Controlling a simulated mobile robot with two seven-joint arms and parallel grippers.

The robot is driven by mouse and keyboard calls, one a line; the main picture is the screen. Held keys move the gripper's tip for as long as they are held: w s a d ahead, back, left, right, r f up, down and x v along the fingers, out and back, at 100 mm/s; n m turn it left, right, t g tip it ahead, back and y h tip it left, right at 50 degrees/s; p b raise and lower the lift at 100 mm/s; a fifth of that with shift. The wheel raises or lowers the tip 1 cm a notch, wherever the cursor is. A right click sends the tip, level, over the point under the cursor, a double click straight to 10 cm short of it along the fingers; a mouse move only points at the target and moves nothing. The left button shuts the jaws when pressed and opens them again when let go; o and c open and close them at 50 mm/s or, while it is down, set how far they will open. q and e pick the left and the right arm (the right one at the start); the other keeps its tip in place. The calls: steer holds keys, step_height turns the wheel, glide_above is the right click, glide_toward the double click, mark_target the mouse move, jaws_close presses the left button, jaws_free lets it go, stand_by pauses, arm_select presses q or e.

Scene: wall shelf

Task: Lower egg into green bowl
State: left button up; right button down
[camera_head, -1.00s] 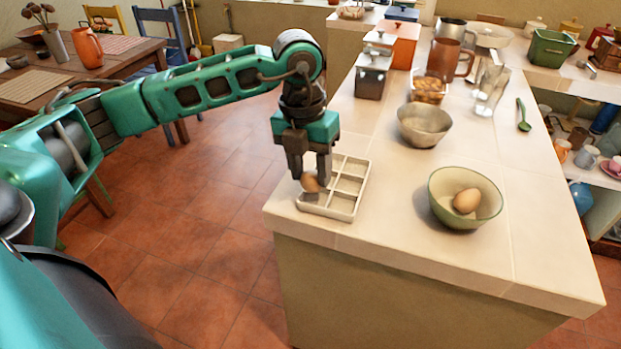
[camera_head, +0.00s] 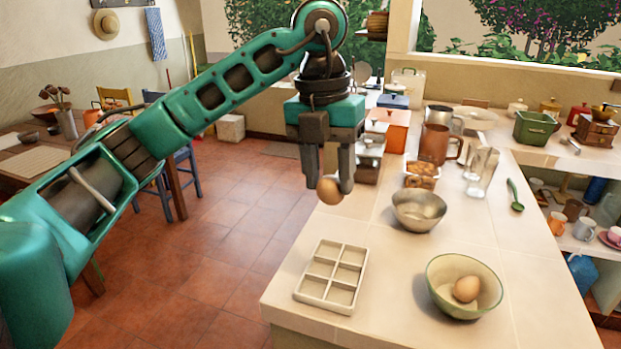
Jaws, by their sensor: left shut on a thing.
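My left gripper (camera_head: 328,184) is shut on a brown egg (camera_head: 329,191) and holds it in the air above the counter, beyond and above the egg tray. The green bowl (camera_head: 440,296) stands on the counter at the lower right, to the right of the gripper and nearer to me. Another brown egg (camera_head: 466,289) lies inside the bowl. The white egg tray (camera_head: 325,305) has several square compartments, and all of them look empty. My right gripper is not in view.
A grey metal bowl (camera_head: 418,211) stands between the held egg and the green bowl's far side. Behind it are a basket of brown things (camera_head: 421,176), clear glasses (camera_head: 482,172) and a copper mug (camera_head: 435,146). A green spoon (camera_head: 515,194) lies at the right.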

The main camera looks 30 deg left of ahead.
arm_select(q)
steer(key=w+d+f, duration=0.4)
steer(key=w+d, duration=0.1)
steer(key=d, duration=0.4)
steer(key=w+d+f, duration=0.4)
steer(key=w+d, duration=0.2)
steer(key=d, duration=0.4)
steer(key=shift+d+f+b, duration=0.15)
steer(key=shift+f+b, duration=0.15)
steer(key=shift+f, duration=0.05)
steer(key=shift+s+f, duration=0.1)
steer(key=shift+f+b, duration=1.6)
steer(key=shift+f, duration=1)
steer(key=shift+f+b, duration=1.05)
steer(key=shift+f, duration=0.75)
steer(key=o, duration=0.8)
steer(key=shift+c, duration=0.2)
